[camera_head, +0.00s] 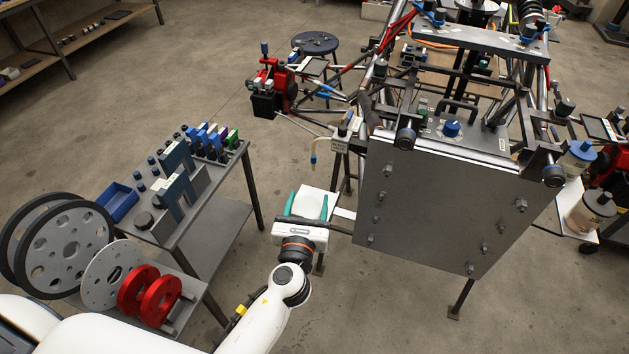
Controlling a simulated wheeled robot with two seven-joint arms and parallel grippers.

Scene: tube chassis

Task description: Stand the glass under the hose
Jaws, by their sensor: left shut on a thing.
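My left gripper (307,206) reaches up from the bottom middle, its two teal fingers set apart around a pale, see-through thing. This looks like the glass (307,203), but its outline is hard to make out against the pale surface behind it. In the picture, the hose end is above the fingertips, with a gap between. My right gripper is not in view.
The tube chassis (430,205) with its grey front panel stands close on the right. A grey table (215,185) with blue tools and a blue tray (117,203) stands on the left. Wheel discs (62,245) and red rings (158,298) sit at lower left. A dark stool (315,42) is behind.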

